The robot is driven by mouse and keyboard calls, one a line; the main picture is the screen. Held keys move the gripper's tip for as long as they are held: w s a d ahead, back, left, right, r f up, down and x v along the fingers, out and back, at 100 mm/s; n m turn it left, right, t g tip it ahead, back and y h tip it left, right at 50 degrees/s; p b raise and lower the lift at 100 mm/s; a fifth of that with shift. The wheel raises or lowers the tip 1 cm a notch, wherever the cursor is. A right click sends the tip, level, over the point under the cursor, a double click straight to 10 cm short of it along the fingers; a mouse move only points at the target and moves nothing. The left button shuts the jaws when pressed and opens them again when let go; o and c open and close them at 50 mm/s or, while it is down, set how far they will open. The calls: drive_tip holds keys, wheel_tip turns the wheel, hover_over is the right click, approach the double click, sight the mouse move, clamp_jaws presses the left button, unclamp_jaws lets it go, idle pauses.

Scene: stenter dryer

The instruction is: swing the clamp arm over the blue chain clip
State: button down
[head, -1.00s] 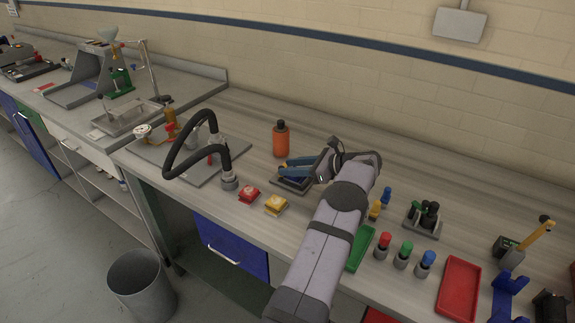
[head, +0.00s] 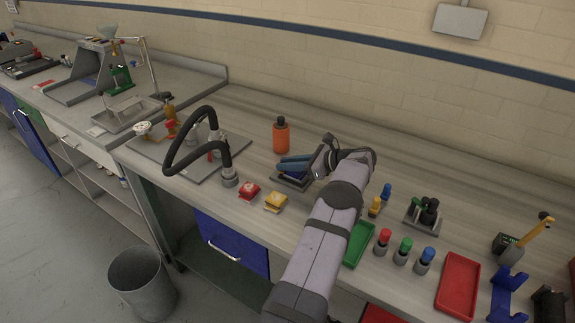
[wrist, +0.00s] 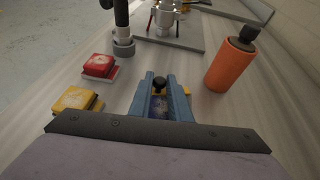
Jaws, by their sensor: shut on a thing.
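My gripper (head: 281,164) has blue fingers and is over a small dark fixture (head: 291,183) on the bench. In the wrist view the fingers (wrist: 160,82) are shut around a black knob (wrist: 159,86), which looks like the clamp arm's handle. A blue-purple piece, probably the blue chain clip (wrist: 158,106), shows between the fingers below the knob. A small yellow part (wrist: 186,91) shows just right of the fingertips. The fingers hide most of the clamp arm, so I cannot tell whether it lies over the clip.
A red clip block (head: 249,192) and a yellow one (head: 275,203) sit left of the fixture. An orange bottle (head: 281,137) stands close behind it. A black hose (head: 169,155) arches at the left. A green tray (head: 358,245) lies beside my arm.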

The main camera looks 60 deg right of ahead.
drive_tip(key=shift+d+n+y+b, duration=0.25)
drive_tip(key=shift+n+y+b, duration=0.05)
drive_tip(key=shift+b, duration=0.45)
drive_tip(key=shift+s+r+y+b, duration=0.2)
drive_tip(key=shift+y+b, duration=0.1)
drive_tip(key=shift+b, duration=0.25)
drive_tip(key=c, duration=1.7)
unclamp_jaws()
drive_tip(key=shift+f, duration=0.1)
drive_tip(key=shift+a, duration=0.1)
drive_tip(key=shift+r+p, duration=2.7)
drive_tip(key=shift+r, duration=2.3)
